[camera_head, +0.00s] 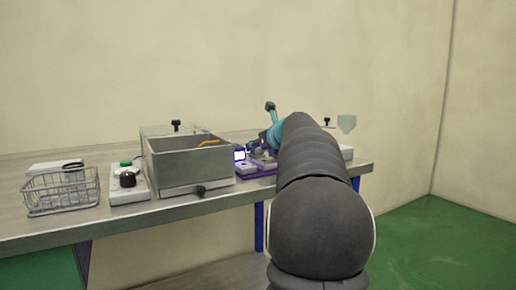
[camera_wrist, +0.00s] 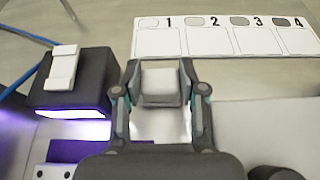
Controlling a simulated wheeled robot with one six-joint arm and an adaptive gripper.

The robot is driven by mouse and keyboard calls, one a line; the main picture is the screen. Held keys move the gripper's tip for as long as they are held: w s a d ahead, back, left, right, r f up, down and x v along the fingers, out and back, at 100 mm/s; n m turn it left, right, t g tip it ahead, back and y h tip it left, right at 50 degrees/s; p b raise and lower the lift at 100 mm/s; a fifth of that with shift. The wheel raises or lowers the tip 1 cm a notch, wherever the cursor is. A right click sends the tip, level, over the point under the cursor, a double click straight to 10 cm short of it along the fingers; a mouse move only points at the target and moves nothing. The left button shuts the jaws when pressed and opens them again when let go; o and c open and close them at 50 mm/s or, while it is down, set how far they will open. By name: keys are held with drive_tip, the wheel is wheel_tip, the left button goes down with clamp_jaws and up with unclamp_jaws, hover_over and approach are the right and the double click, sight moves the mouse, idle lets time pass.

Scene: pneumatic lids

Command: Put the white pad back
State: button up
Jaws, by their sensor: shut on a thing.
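My gripper (camera_wrist: 159,92) is shut on a small white pad (camera_wrist: 160,83), with one finger at each of its sides. Below the pad, between the fingers, a bright pale surface shows. A white board (camera_wrist: 225,62) marked 1, 2, 3 and 4 lies just beyond the gripper, with an outlined square and a small grey-toned patch by each number. The square under 1 shows no pad on it.
A dark block (camera_wrist: 72,82) with a white top piece and a violet glow stands left of the gripper. In the head view, a metal box (camera_head: 190,166), a control unit with a green button (camera_head: 128,182) and a wire basket (camera_head: 62,192) stand along the bench to the left.

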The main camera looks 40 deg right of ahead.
drive_tip(key=o, duration=0.9)
drive_tip(key=shift+f, duration=0.15)
drive_tip(key=shift+c, duration=0.2)
drive_tip(key=shift+r, duration=0.25)
drive_tip(key=v, duration=1.2)
